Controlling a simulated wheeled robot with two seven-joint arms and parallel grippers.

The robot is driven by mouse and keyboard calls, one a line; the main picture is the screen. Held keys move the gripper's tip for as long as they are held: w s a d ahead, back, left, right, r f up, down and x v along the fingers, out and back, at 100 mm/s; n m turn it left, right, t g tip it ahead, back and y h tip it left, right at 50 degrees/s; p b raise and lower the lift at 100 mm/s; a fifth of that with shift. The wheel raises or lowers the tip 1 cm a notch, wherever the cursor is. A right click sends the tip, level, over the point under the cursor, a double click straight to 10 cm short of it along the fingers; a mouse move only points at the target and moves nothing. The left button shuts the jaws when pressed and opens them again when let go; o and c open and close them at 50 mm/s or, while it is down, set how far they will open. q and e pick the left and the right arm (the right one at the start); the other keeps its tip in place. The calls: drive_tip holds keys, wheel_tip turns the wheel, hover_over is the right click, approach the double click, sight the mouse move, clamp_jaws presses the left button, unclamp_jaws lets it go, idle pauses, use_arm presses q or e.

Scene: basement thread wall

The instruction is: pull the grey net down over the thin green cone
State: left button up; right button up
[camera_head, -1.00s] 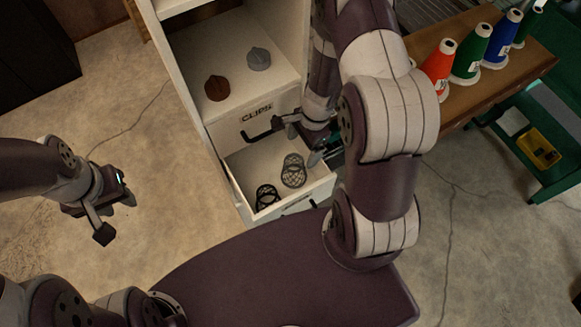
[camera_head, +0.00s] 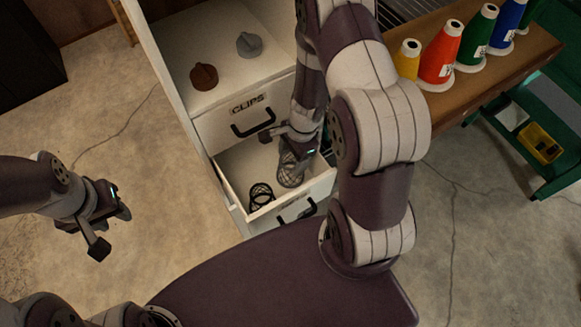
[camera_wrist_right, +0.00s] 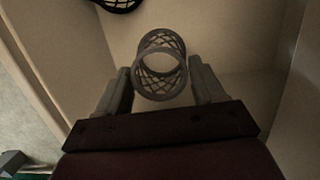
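The grey net (camera_head: 289,172) is a small open mesh tube in the open drawer (camera_head: 236,190). In the right wrist view the grey net (camera_wrist_right: 161,66) lies between the two fingers of my right gripper (camera_wrist_right: 162,88), with a gap on each side. My right gripper (camera_head: 290,150) reaches down into the drawer and is open around the net. My left gripper (camera_head: 112,230) is over bare floor at the left, its fingers apart and empty. A green cone (camera_head: 478,38) stands on the wooden bench; whether it is the thin one is unclear.
A black net (camera_head: 261,195) lies in the drawer left of the grey one. A closed CLIPS drawer (camera_head: 226,126) is above. Brown (camera_head: 204,77) and grey (camera_head: 249,44) knobbed pieces sit on the shelf. Yellow (camera_head: 407,60), red (camera_head: 440,54) and blue (camera_head: 507,22) cones line the bench (camera_head: 470,88).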

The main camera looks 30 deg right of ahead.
wheel_tip(320, 180, up, 13)
drive_tip(key=p, duration=1.2)
